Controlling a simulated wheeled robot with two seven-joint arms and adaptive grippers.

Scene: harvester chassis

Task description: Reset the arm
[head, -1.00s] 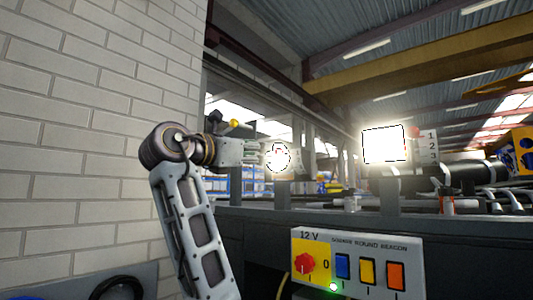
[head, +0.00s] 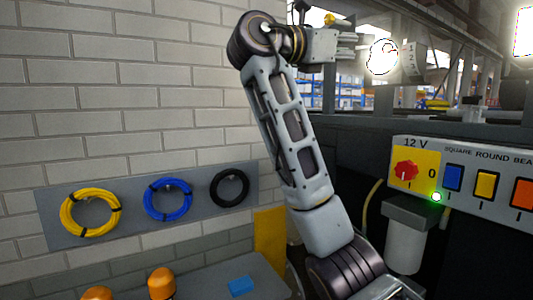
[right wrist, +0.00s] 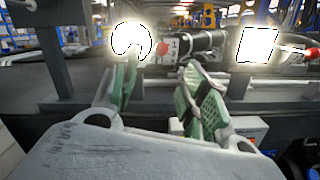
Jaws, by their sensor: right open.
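My right arm rises through the middle of the head view, with its gripper (head: 345,46) at the upper middle, pointing right toward the glowing round lamp (head: 382,57). In the right wrist view the same gripper (right wrist: 160,75) has its green-padded fingers spread, with nothing between them. The round lamp (right wrist: 131,40) glows beyond the left finger. A glowing square lamp (right wrist: 257,45) is further right, and its edge shows in the head view (head: 524,32). A gap between gripper and round lamp shows in the head view. My left gripper is out of view.
A 12 V switch panel (head: 470,172) with a red knob (head: 405,170) and lit green light is on the dark chassis. Yellow (head: 68,226), blue (head: 148,211) and black (head: 217,199) cable coils hang at left. Orange domes (head: 162,283) and a blue block (head: 241,286) are below.

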